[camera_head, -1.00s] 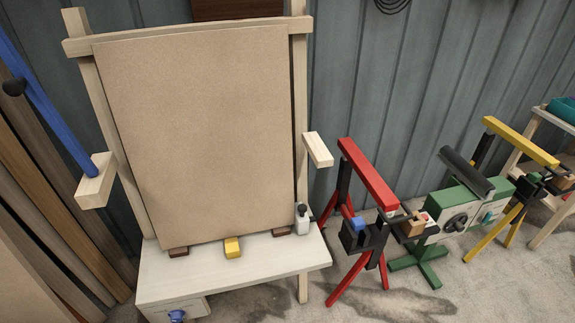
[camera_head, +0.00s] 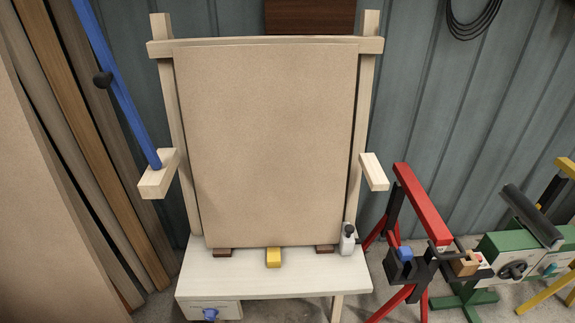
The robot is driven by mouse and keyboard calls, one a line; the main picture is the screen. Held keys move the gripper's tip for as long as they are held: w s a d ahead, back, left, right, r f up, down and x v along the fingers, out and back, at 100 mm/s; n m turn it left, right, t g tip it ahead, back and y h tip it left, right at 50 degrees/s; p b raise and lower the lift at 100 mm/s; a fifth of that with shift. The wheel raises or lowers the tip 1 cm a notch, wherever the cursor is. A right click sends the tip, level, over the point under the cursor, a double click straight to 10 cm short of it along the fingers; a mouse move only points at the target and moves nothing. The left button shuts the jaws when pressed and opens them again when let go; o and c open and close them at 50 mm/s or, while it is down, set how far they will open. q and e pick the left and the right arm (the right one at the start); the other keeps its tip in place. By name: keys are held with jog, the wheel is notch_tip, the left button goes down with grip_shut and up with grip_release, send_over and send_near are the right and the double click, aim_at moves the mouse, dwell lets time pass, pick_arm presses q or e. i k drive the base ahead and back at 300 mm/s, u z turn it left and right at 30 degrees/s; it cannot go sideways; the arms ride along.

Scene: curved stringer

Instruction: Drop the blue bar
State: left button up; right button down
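Neither of my grippers shows in the head view, and none is seen touching the bar.
A large tan board (camera_head: 268,145) stands upright on a white bench (camera_head: 275,285) with a yellow block (camera_head: 273,258) and a small bottle (camera_head: 347,240). Wooden planks (camera_head: 75,130) lean at the left. A red stand (camera_head: 423,205) and a green machine (camera_head: 508,250) stand at the right.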

aim_at(110, 77)
jog(key=k, duration=0.5)
jog(key=z, duration=0.75)
jog(key=i, duration=0.8)
jog(key=u, duration=1.15)
